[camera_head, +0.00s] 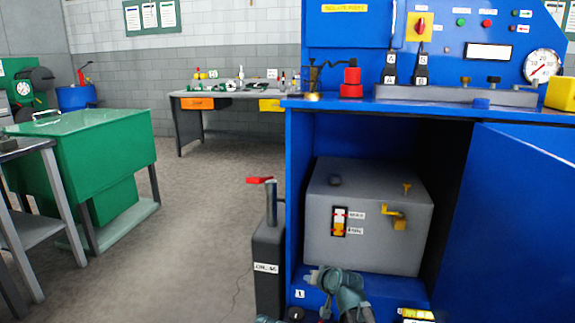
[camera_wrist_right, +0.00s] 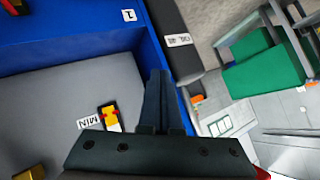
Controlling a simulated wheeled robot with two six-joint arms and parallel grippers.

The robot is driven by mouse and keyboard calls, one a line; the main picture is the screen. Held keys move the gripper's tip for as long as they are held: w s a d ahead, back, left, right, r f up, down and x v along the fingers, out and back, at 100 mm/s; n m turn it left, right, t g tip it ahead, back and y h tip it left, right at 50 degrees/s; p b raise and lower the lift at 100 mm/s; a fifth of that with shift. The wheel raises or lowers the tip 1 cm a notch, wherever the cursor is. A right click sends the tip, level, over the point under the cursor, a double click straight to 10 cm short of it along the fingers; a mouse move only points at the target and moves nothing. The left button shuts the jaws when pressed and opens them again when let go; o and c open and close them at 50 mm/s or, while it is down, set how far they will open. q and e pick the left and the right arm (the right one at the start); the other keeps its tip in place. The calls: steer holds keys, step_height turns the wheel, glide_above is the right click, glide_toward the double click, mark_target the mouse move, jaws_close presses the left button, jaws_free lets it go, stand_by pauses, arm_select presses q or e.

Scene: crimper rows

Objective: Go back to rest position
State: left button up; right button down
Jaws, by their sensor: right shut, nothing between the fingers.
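My right arm (camera_head: 343,290) reaches up from the bottom of the head view, in front of the open blue cabinet (camera_head: 293,215). In the right wrist view my right gripper (camera_wrist_right: 159,75) is shut and empty, its fingers together. Behind the fingers are the cabinet's blue side edge and the grey box (camera_wrist_right: 50,105) with its yellow-and-red gauge (camera_wrist_right: 109,117). I cannot tell how far the fingertips are from the cabinet edge. My left gripper does not show.
The grey box (camera_head: 365,190) sits inside the cabinet, whose blue door (camera_head: 510,220) stands open at right. A dark oil can (camera_head: 268,265) stands left of the cabinet. A green cabinet (camera_head: 100,170) is at left; the floor (camera_head: 195,230) between is clear.

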steer(key=s+d+f+n+g+h, duration=0.1)
steer(key=s+d+f+g, duration=0.2)
steer(key=s, duration=0.5)
steer(key=s+d+f+g+h, duration=0.2)
steer(key=s+d+f+g, duration=0.15)
steer(key=s, duration=0.45)
steer(key=s+d+f+n+g+h, duration=0.1)
steer(key=s+d+f+g, duration=0.15)
steer(key=s, duration=0.65)
steer(key=s+a+r+n+g+h+p, duration=0.1)
steer(key=s+a+r+n+p, duration=0.15)
steer(key=a+r, duration=0.2)
steer(key=s+a+r+n+p, duration=0.1)
steer(key=s+a+r+p, duration=0.2)
steer(key=a+p, duration=0.15)
step_height(320, 180, up, 38)
steer(key=a+p, duration=0.1)
steer(key=p, duration=3.6)
steer(key=shift+f, duration=0.25)
